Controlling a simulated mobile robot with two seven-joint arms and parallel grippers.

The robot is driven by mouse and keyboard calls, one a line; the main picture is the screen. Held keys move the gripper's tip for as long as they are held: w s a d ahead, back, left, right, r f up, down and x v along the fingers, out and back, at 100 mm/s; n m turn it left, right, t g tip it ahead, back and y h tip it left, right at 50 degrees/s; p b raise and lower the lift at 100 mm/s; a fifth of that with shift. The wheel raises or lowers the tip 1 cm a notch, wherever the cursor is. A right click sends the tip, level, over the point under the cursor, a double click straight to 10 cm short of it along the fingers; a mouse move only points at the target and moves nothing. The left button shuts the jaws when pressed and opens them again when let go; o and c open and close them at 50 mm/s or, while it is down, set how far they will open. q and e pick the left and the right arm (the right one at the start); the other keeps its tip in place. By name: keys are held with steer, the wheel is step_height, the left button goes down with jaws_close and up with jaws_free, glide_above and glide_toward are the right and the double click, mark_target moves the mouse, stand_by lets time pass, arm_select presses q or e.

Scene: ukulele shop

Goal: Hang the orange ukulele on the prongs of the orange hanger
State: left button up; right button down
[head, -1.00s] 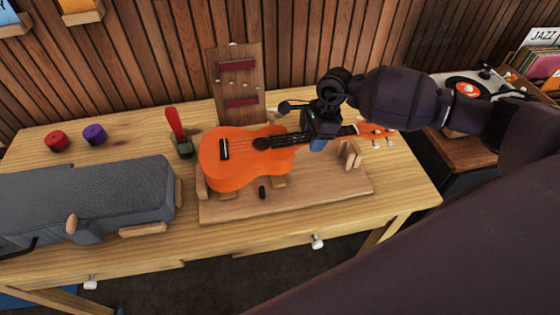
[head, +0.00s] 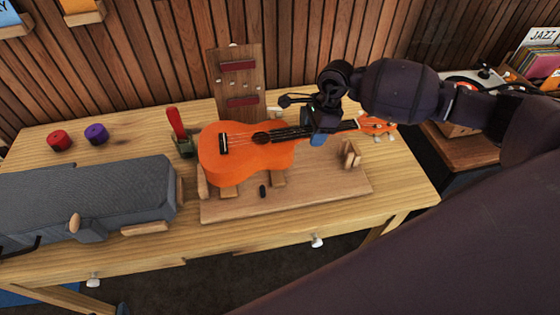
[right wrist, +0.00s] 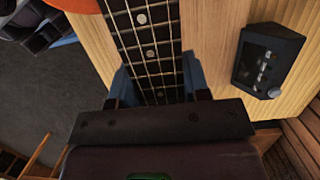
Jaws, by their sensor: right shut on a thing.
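The orange ukulele (head: 232,163) is level over its wooden work stand (head: 320,190), body to the left and headstock to the right. It looks slightly raised off the stand's supports, though a light touch is hard to rule out. My right gripper (head: 319,137) is shut around the dark neck. In the right wrist view the fretboard (right wrist: 145,35) runs between the blue fingers of the gripper (right wrist: 158,85). I cannot make out the orange hanger in these views.
A grey case (head: 90,195) fills the table's left side. A dark tuner-like box (right wrist: 268,62) lies beside the neck.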

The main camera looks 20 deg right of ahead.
steer(key=shift+p+v, duration=0.3)
steer(key=shift+v, duration=0.5)
steer(key=shift+a+r+p, duration=0.15)
steer(key=shift+r+p, duration=0.25)
steer(key=shift+r, duration=0.95)
